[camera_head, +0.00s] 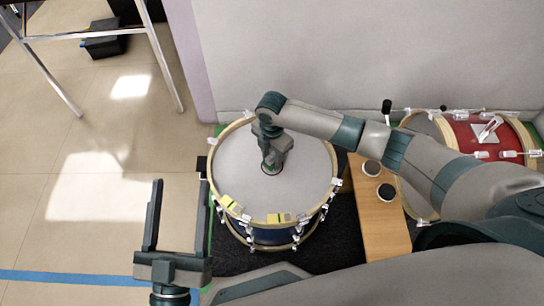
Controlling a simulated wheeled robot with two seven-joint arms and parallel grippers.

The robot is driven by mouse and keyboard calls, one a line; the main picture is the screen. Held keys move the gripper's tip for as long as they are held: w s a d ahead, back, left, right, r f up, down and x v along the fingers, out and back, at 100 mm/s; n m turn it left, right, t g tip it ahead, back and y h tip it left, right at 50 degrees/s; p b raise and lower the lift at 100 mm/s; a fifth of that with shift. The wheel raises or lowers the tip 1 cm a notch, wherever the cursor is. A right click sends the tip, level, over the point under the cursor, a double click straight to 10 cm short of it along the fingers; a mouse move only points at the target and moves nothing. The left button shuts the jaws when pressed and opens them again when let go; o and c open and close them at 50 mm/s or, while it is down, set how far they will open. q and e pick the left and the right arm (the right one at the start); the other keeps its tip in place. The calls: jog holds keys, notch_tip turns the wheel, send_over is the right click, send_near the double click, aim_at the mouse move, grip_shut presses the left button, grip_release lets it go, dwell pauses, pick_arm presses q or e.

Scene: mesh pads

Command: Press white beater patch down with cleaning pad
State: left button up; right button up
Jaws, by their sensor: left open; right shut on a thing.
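A large drum (235,165) lies with its pale grey head facing up. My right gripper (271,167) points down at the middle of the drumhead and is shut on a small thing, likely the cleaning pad. The white beater patch cannot be made out; the gripper covers that spot. My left gripper (180,185) is open and empty, over the floor left of the drum.
A red drum (470,140) lies at right. A wall stands behind; the left floor is mostly clear.

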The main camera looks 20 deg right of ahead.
jog(key=shift+s+f, duration=0.15)
jog(key=shift+f, duration=0.05)
